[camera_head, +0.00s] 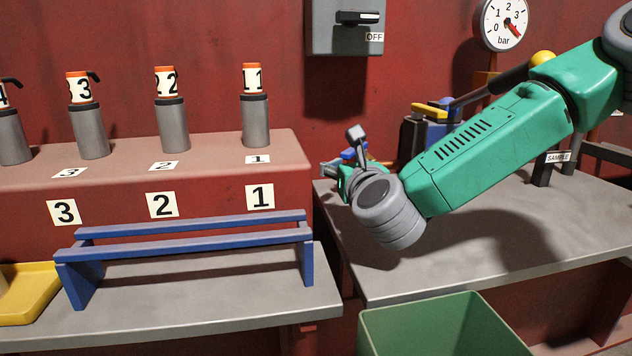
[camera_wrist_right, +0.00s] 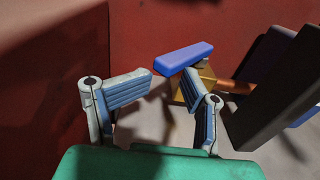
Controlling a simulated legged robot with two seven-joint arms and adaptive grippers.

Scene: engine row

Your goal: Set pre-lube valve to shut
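In the right wrist view, a valve shows a blue bar handle (camera_wrist_right: 183,58) above a brass body (camera_wrist_right: 198,85) joined to a copper pipe. No label on it is readable, so I cannot confirm that it is the pre-lube valve. My right gripper (camera_wrist_right: 170,78) is open, with a gap between its fingertips and nothing between them. The handle lies just beyond the fingertips; I cannot tell whether the right finger touches it. In the head view my right gripper (camera_head: 344,160) is at the back left of the right bench, mostly hidden by its wrist. My left gripper is out of view.
Another lever with a yellow grip (camera_head: 431,110) stands behind my right forearm. A dark upright block (camera_wrist_right: 280,95) is right of the valve. A switch box (camera_head: 345,38) marked OFF and a bar gauge (camera_head: 503,22) are above. A green bin (camera_head: 440,330) stands in front.

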